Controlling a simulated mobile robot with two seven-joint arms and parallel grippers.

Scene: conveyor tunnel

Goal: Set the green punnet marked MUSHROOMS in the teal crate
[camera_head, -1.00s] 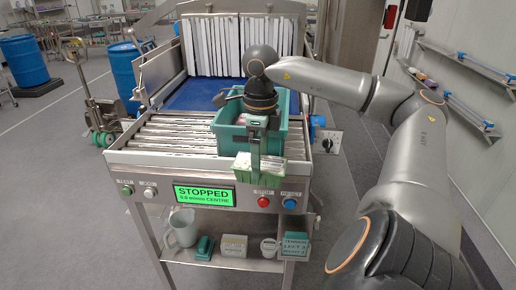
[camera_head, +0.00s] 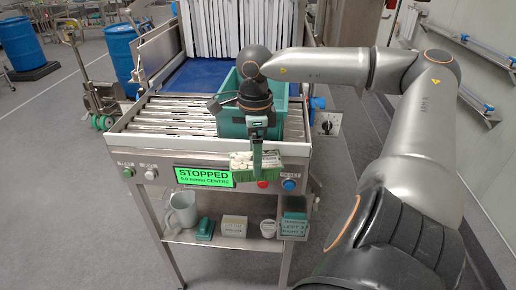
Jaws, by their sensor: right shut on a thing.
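The green punnet (camera_head: 241,168), with pale contents on top, hangs at the front edge of the conveyor, in front of the control panel. My right gripper (camera_head: 257,160) is shut on it from above, with a finger over its middle. I cannot read any marking on the punnet. The teal crate (camera_head: 294,122) sits on the rollers just behind the punnet. My right wrist hides much of the crate's opening and front. The punnet is outside the crate, nearer to me. My left gripper is not in view.
The conveyor rollers (camera_head: 170,118) are clear left of the crate. White strip curtains (camera_head: 222,30) hang behind the blue belt (camera_head: 205,77). A green display (camera_head: 204,177) reads STOPPED.

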